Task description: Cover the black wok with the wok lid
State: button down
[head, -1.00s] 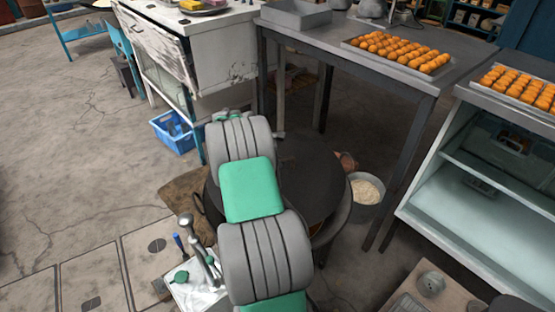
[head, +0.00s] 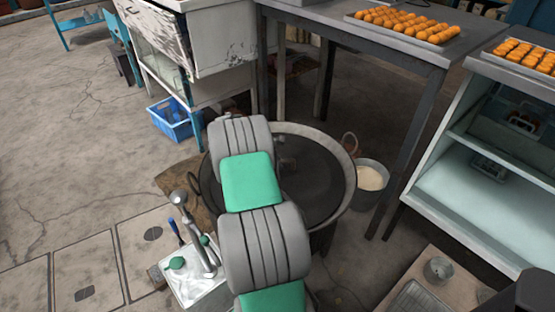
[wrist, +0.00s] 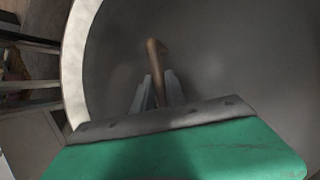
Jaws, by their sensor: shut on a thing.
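The wok lid (head: 312,185) is a dark, round, nearly flat disc in the middle of the head view. It lies over the black wok (head: 345,163), whose pale rim shows around the lid's far and right sides. The near left part is hidden behind my arm. In the wrist view, my gripper (wrist: 158,90) is shut on the brownish handle of the lid (wrist: 225,65). The wok's pale rim (wrist: 77,65) curves along the left there. I cannot tell whether the lid touches the wok all round.
A bucket of pale contents (head: 371,180) stands right of the wok. A sink with a tap (head: 195,285) is at the near left. A blue basket (head: 175,120) lies on the floor. A metal table (head: 400,55) and a glass-fronted cabinet (head: 470,170) stand at the right.

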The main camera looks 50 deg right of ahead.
jog(key=shift+w+f, duration=0.1)
jog(key=shift+f, duration=0.2)
dwell(0.6)
jog(key=c, duration=1.3)
grip_release()
jog(key=shift+f, duration=0.1)
jog(key=shift+a, duration=0.1)
jog(key=v, duration=0.7)
jog(key=shift+a+r, duration=0.15)
jog(key=shift+r, duration=0.2)
